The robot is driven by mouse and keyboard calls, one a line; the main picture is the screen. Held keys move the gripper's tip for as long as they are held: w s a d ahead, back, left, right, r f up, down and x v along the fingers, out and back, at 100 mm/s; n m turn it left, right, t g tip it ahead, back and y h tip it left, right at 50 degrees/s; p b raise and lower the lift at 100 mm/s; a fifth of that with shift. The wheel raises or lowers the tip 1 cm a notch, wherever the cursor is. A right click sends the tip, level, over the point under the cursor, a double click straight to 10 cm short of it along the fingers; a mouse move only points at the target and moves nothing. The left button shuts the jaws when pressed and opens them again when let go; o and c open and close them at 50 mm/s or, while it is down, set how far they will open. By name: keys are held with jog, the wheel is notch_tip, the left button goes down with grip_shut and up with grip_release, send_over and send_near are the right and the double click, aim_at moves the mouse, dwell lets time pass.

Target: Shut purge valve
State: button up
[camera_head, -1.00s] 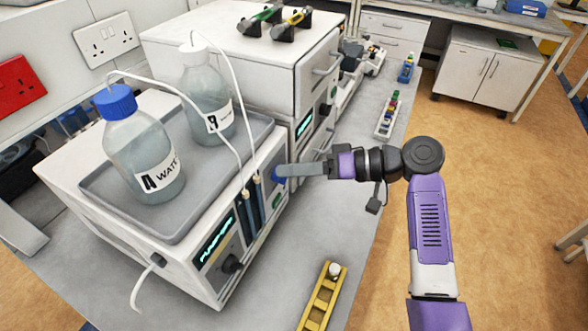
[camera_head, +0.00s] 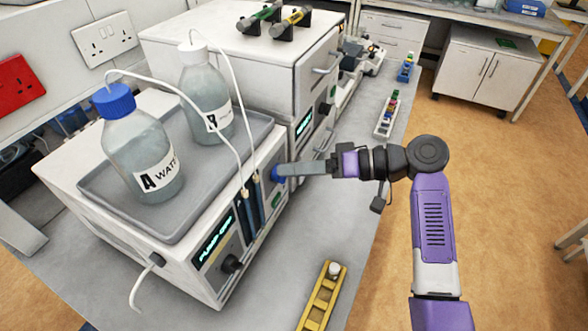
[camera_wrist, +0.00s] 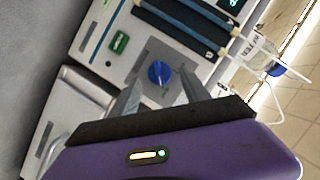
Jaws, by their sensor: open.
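The purge valve is a round blue knob (camera_wrist: 160,74) on a grey plate on the pump's front panel; its edge also shows in the head view (camera_head: 278,174). My gripper (camera_head: 288,171) points at it from the right. In the wrist view my gripper's two fingers (camera_wrist: 157,92) are spread, one on each side of the knob. The fingertips sit close to the panel; I cannot tell if they touch the knob. The pump (camera_head: 215,282) is a white box with a lit display reading "PUMP OFF".
Two clear bottles, a blue-capped one (camera_head: 140,150) and another (camera_head: 205,95), stand in a grey tray on the pump with thin white tubes. A yellow rack (camera_head: 322,300) lies on the bench in front. A taller instrument (camera_head: 245,65) stands behind the pump.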

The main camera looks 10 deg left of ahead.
jog(key=b+v, duration=0.1)
jog(key=v, duration=0.6)
jog(key=shift+b, duration=0.35)
